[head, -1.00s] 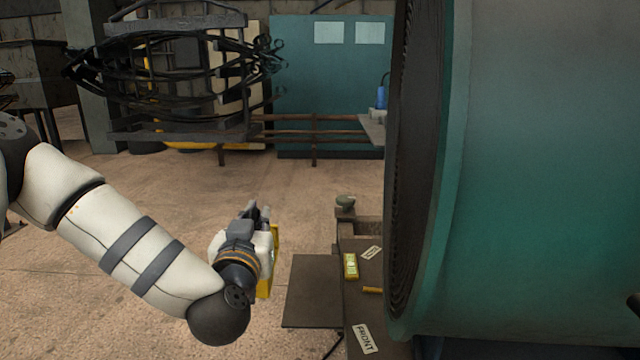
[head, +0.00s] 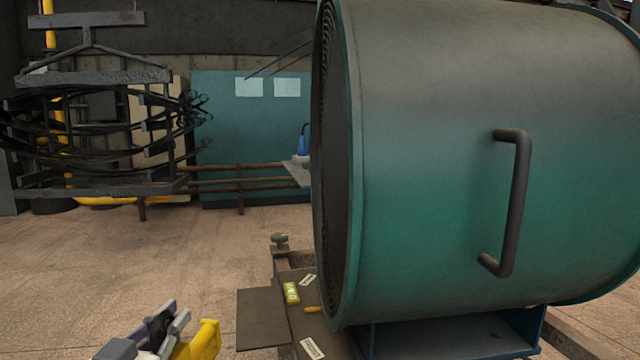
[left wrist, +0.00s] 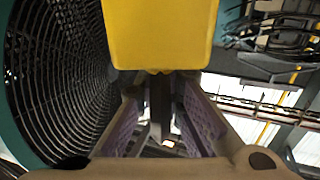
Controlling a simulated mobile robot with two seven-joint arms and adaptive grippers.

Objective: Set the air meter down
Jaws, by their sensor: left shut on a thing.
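My left gripper (head: 168,328) is at the bottom of the head view, left of the dark bench plate and apart from it. It is shut on the yellow air meter (head: 205,340), whose lower part is cut off by the picture's edge. In the left wrist view the air meter (left wrist: 160,35) is a plain yellow block at the top centre, by the gripper's fingers (left wrist: 165,112). Its face and display are hidden. My right gripper does not show.
A large teal fan drum (head: 430,170) with a grille and dark handle fills the right. Beside its base is a dark plate (head: 262,318) with bare room, a small yellow item (head: 291,293) and white labels (head: 312,348). A spring rack (head: 90,185) stands at the back left.

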